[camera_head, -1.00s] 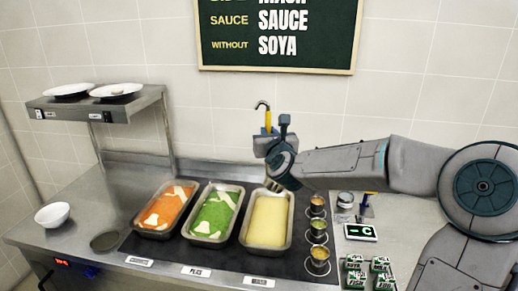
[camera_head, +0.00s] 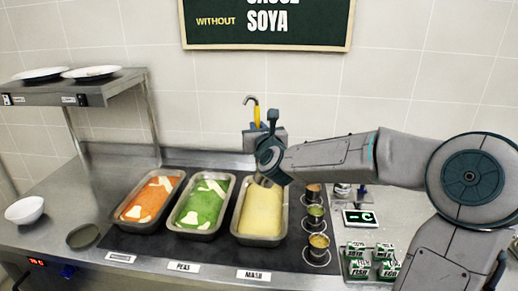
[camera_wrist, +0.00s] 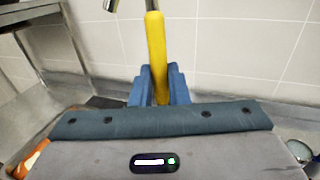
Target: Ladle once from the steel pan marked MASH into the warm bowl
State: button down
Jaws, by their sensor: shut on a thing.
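The steel pan marked MASH (camera_head: 262,238) holds pale yellow mash and stands right of the orange and green pans. Its label (camera_head: 254,275) is on the counter's front edge. My gripper (camera_wrist: 158,88) is shut on the yellow handle of the ladle (camera_wrist: 155,45). In the head view the ladle's hooked end (camera_head: 251,100) points up above my gripper, over the back of the MASH pan. The ladle's bowl is hidden. A white bowl (camera_head: 25,211) stands at the counter's left; whether it is the warm bowl I cannot tell.
The PEAS pan (camera_head: 202,207) and an orange-filled pan (camera_head: 148,200) stand left of the MASH pan. Several small sauce cups (camera_head: 319,241) stand to its right, near a scale display (camera_head: 360,218) and small boxes (camera_head: 371,262). A raised shelf (camera_head: 90,87) with plates is at back left.

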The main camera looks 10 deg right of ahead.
jog(key=shift+f+b, duration=4.75)
jog(key=shift+f, duration=1.25)
jog(key=a+f+n, duration=0.3)
jog(key=a+n, duration=0.1)
jog(key=a, duration=0.2)
jog(key=shift+a+f, duration=0.2)
jog(key=shift+f, duration=0.2)
dwell(1.0)
